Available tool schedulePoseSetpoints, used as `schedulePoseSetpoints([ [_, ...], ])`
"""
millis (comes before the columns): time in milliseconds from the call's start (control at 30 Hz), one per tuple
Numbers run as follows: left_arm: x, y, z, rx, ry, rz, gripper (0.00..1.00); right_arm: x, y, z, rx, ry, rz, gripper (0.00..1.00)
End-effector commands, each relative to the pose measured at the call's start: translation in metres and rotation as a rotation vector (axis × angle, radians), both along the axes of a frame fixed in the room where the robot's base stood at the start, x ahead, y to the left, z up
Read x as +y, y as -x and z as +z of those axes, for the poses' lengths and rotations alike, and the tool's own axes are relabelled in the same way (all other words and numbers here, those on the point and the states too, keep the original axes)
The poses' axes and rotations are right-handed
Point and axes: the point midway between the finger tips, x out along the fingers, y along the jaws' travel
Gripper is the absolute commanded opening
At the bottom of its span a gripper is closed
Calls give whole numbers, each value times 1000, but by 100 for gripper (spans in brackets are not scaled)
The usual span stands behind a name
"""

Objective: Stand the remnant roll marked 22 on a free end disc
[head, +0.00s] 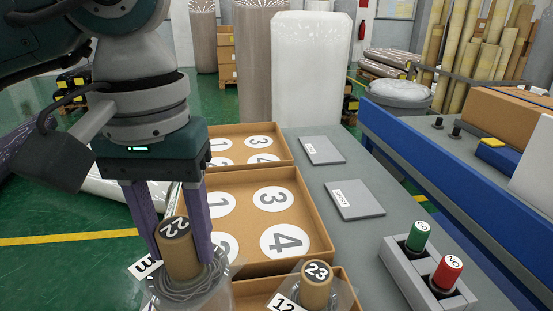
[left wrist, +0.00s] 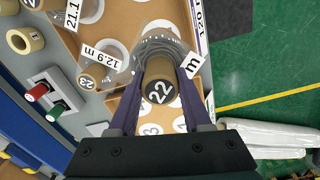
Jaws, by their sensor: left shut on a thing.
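The remnant roll marked 22 (head: 178,250) is a brown core in clear wrap with a white tag. My left gripper (head: 183,256) is shut on it, one purple finger on each side. The left wrist view also shows the roll's dark 22 end (left wrist: 158,91) between the fingers. The middle brown tray (head: 307,205) has white numbered end discs; disc 3 (head: 273,199) and disc 4 (head: 285,242) are bare. Discs at its left are partly hidden by my gripper. The held roll is at the tray's near left; whether it touches anything below is unclear. My right gripper is not in view.
A far tray (head: 285,150) holds more bare numbered discs. A wrapped roll marked 23 (head: 317,284) stands in the near tray (head: 343,290). Two grey plates lie right of the trays.

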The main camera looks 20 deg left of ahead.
Motion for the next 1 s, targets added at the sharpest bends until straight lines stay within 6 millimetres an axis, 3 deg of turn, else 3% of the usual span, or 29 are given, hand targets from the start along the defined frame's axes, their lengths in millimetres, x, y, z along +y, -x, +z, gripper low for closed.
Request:
schedulePoseSetpoints([
  [467,2,2,-32,0,-3,17,0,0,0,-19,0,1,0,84],
  [1000,2,2,-86,-2,-4,15,0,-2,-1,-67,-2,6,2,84],
])
